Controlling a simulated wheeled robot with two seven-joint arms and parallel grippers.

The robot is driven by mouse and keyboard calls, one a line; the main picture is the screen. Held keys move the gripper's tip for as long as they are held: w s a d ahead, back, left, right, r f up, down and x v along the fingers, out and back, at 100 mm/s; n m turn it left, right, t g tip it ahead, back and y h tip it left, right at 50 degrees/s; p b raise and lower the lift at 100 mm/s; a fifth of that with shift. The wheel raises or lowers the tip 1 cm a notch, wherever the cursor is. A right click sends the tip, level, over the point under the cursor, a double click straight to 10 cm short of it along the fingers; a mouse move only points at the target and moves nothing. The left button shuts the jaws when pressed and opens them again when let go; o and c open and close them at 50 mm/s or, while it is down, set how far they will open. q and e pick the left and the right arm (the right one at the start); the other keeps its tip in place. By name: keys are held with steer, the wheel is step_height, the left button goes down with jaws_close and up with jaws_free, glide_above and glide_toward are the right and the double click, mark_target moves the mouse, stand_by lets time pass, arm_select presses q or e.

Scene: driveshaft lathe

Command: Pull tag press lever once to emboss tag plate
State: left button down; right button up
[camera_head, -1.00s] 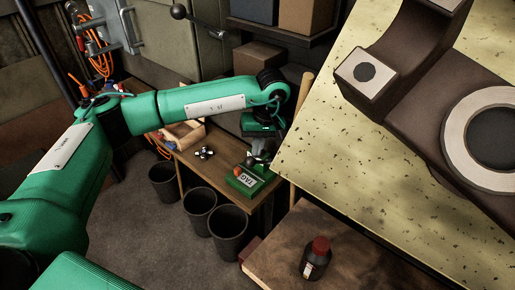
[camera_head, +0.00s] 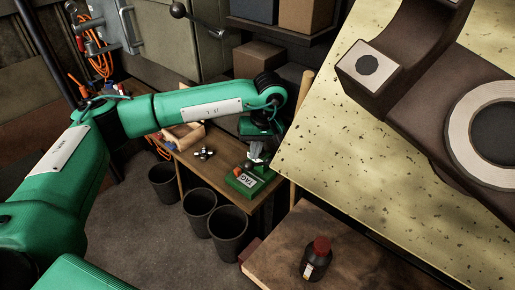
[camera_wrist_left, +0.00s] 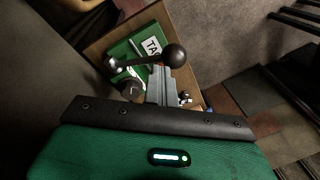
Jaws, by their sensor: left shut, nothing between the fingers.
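The green tag press (camera_head: 241,185) with its white TAG label stands on the small wooden bench, and it also shows in the left wrist view (camera_wrist_left: 127,50). In the wrist view its dark lever (camera_wrist_left: 145,60) ends in a black ball knob (camera_wrist_left: 174,54). My left gripper (camera_head: 257,157) points down just above and behind the press. Its grey fingers (camera_wrist_left: 160,82) are together and empty, and their tips overlap the ball knob in the wrist view. I cannot tell whether they touch it. I cannot make out a tag plate. My right gripper is out of view.
Small metal parts (camera_head: 204,152) lie on the bench left of the press. Several dark bins stand before it. A large speckled panel (camera_head: 335,140) closes off the right side. A dark bottle with a red cap (camera_head: 317,258) stands on a nearer wooden top.

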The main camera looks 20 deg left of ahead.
mark_target(249, 161)
arm_select(q)
steer(key=shift+s+a+f+b, duration=0.2)
steer(key=shift+s+f+b, duration=0.2)
steer(key=shift+s+f, duration=0.15)
steer(key=shift+s+a+f+b, duration=0.2)
steer(key=shift+s+f+b, duration=0.2)
steer(key=shift+s, duration=0.2)
stand_by(1.5)
stand_by(0.5)
steer(key=shift+w+d+r, duration=0.25)
steer(key=shift+w+r, duration=0.4)
steer(key=shift+w+d+r, duration=0.25)
steer(key=shift+w+r, duration=0.3)
steer(key=shift+w, duration=0.3)
steer(key=shift+w+d+r, duration=0.3)
steer(key=shift+w+r, duration=0.4)
steer(key=shift+w, duration=0.05)
steer(key=shift+w+d+r, duration=0.25)
steer(key=shift+w+r, duration=0.4)
steer(key=shift+w, duration=0.1)
steer(key=shift+w+d+r+p, duration=0.15)
steer(key=shift+w+d+r, duration=0.1)
steer(key=shift+w+r, duration=0.3)
steer(key=shift+w+d+r+p, duration=0.1)
steer(key=shift+w+d+r, duration=0.1)
steer(key=shift+w+r, duration=0.4)
steer(key=shift+w+d+r+p, duration=0.15)
steer(key=shift+w+d+r, duration=0.2)
steer(key=shift+w, duration=0.35)
steer(key=shift+a, duration=0.15)
